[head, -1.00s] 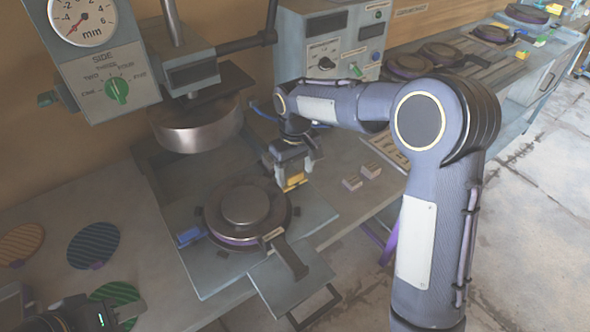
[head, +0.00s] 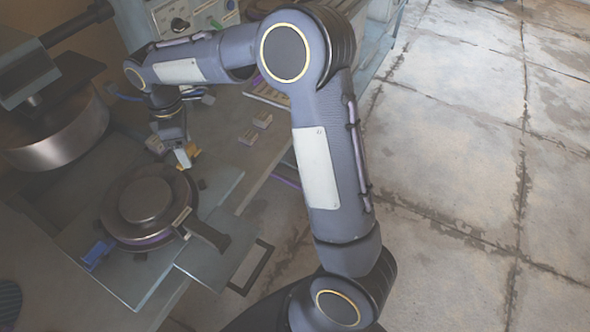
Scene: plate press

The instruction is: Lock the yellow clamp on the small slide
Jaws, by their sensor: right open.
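The yellow clamp (head: 193,151) is a small block at the far edge of the round dark mould (head: 147,202), which lies on a grey metal slide plate (head: 140,285). A blue clamp (head: 97,255) sits at the mould's near left side. My right gripper (head: 170,152) is open, pointing down right beside the yellow clamp. A pale finger overlaps the clamp's left side; I cannot tell whether they touch. The clamp's lever position is too small to make out. My left gripper is not in view.
The round press head (head: 60,140) hangs at the upper left, close to the mould. Two small pale blocks (head: 256,127) lie on the bench behind. A dark handle (head: 208,234) sticks out from the mould's right side. Open floor lies to the right.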

